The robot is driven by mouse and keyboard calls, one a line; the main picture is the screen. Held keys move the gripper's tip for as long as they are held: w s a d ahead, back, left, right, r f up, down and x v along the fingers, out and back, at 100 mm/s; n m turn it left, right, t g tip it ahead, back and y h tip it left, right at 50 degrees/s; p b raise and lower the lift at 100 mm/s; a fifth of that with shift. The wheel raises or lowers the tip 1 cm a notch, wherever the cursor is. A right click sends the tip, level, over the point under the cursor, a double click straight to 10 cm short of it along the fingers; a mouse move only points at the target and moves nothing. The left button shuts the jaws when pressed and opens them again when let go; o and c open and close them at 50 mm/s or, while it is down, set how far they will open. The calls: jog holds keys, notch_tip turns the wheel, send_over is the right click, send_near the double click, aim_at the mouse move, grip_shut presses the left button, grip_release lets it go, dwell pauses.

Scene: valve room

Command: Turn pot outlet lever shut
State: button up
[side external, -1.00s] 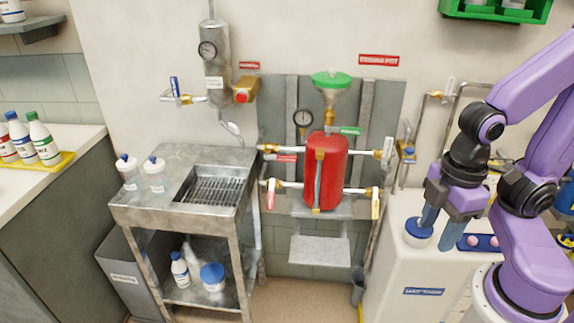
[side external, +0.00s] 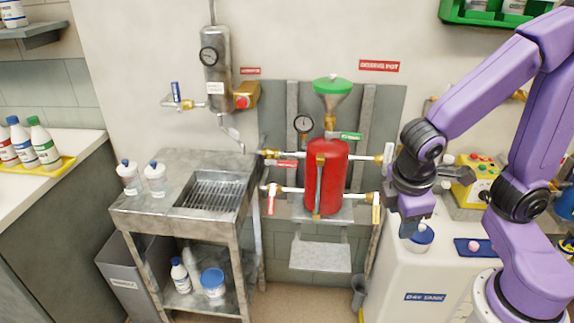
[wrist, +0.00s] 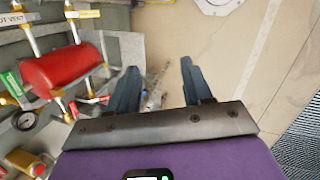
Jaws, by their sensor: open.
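The red dosing pot (side external: 326,180) stands upright against its grey back panel. I cannot tell which lever is the outlet. My gripper (side external: 408,228) is right of the pot, apart from the levers. In the wrist view my gripper (wrist: 158,80) is open and empty; the pot (wrist: 62,66) and tagged levers show left of the fingers.
A metal sink bench (side external: 180,190) stands left. A yellow box (side external: 478,180) sits behind my arm.

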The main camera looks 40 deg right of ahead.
jog(key=w+a+f+m+t+h, duration=0.15)
jog(key=w+h, duration=0.25)
jog(key=w, duration=0.5)
jog(key=w+f+m+t+h, duration=0.1)
jog(key=w+f+t+h, duration=0.2)
jog(key=w, duration=0.7)
jog(key=t+h, duration=0.3)
jog(key=t, duration=0.4)
send_near(288, 165)
jog(key=x, duration=1)
jog(key=shift+w+d, duration=0.25)
grip_shut()
